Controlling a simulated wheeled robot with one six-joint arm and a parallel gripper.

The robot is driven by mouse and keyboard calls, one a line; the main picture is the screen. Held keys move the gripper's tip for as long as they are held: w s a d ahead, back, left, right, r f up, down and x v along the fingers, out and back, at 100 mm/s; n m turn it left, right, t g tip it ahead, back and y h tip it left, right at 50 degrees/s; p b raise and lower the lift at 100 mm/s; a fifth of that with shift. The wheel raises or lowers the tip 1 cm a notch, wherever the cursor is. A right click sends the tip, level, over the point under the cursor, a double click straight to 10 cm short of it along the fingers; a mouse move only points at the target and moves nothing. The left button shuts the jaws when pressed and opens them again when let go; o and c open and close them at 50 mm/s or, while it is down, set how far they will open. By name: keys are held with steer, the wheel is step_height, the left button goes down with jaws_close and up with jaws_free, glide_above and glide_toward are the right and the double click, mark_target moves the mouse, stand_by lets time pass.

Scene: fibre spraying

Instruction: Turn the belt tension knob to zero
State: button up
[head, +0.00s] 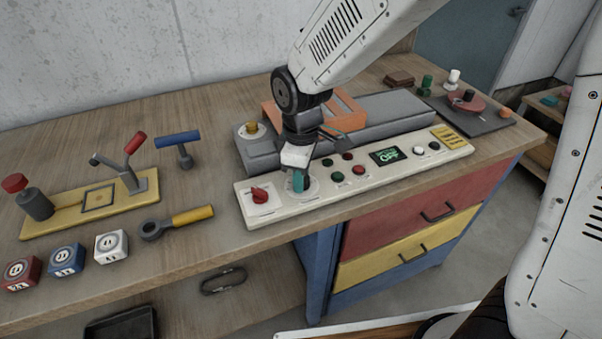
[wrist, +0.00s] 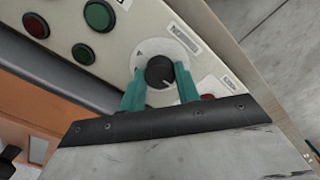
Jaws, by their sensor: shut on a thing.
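The black belt tension knob (wrist: 160,72) sits on a round pale dial plate (wrist: 147,48) on the white control panel (head: 262,211). A light pointer line on the knob points down and to the right in the wrist view. The marks on the dial are too small to read. My gripper (wrist: 159,69) has its teal fingers on either side of the knob and is shut on it. In the head view, my gripper (head: 299,181) points down over the dial plate and hides the knob.
An orange frame (head: 345,108) and grey conveyor (head: 395,110) stand behind the panel.

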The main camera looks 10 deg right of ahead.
steer(key=o, duration=1)
step_height(320, 180, up, 8)
steer(key=shift+f, duration=0.1)
steer(key=s+d+r+m, duration=0.3)
steer(key=s+d+m, duration=0.1)
steer(key=s+d, duration=0.2)
steer(key=s+d+r+m+t, duration=0.1)
steer(key=s+d+r+m, duration=0.1)
steer(key=s+d+m, duration=0.3)
steer(key=s+d+r+m, duration=0.3)
steer(key=s+d+m, duration=0.1)
steer(key=s+d, duration=0.5)
steer(key=shift+d+r+m, duration=0.3)
steer(key=shift+d, duration=0.15)
